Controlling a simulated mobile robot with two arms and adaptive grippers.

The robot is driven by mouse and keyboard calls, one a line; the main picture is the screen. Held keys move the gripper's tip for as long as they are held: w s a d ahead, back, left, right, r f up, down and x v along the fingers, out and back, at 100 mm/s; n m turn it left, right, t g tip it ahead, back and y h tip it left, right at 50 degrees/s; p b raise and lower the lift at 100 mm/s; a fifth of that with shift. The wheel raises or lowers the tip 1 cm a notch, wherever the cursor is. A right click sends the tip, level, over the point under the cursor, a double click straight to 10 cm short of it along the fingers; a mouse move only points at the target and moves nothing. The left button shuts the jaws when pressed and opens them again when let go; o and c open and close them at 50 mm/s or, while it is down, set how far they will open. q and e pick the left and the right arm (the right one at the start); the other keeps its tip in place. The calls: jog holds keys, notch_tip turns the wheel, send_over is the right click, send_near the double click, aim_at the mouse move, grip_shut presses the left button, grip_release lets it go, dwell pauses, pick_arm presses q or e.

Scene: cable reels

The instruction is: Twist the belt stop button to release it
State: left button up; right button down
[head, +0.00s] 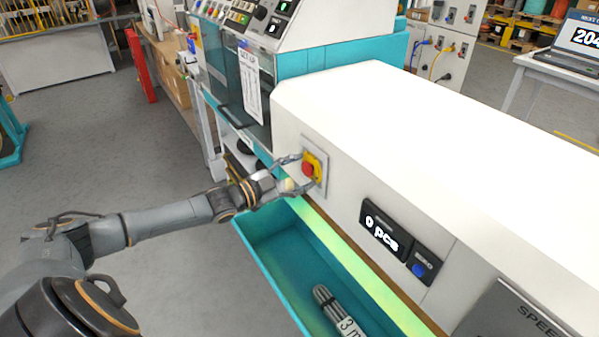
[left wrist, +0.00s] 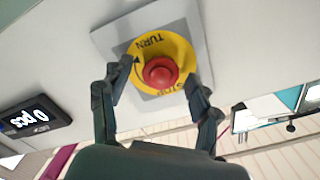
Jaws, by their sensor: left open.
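The belt stop button is a red mushroom knob (head: 308,168) on a yellow disc, mounted on a grey plate on the white machine's side. In the left wrist view the red knob (left wrist: 160,72) sits in the middle, and the yellow ring (left wrist: 183,51) reads "TURN" and "STOP". My left gripper (head: 305,172) is open at the button, with one finger on each side of it. In the left wrist view the left gripper's fingertips (left wrist: 158,84) overlap the lower part of the plate, with gaps to the red knob. My right gripper is not in view.
A counter display (head: 385,232) reading "0 pcs" and a blue button (head: 419,269) are to the right on the same white housing (head: 420,130). A teal tray (head: 272,240) below holds a grey bundle (head: 338,308). Grey floor lies left of the machine.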

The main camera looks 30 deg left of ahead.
pick_arm(q)
jog(key=c, duration=1.2)
jog(key=shift+m, duration=0.4)
jog(key=m, duration=0.4)
jog(key=shift+m+b, duration=0.65)
jog(key=shift+m, duration=0.95)
jog(key=shift+r, duration=0.1)
jog(key=o, duration=1.2)
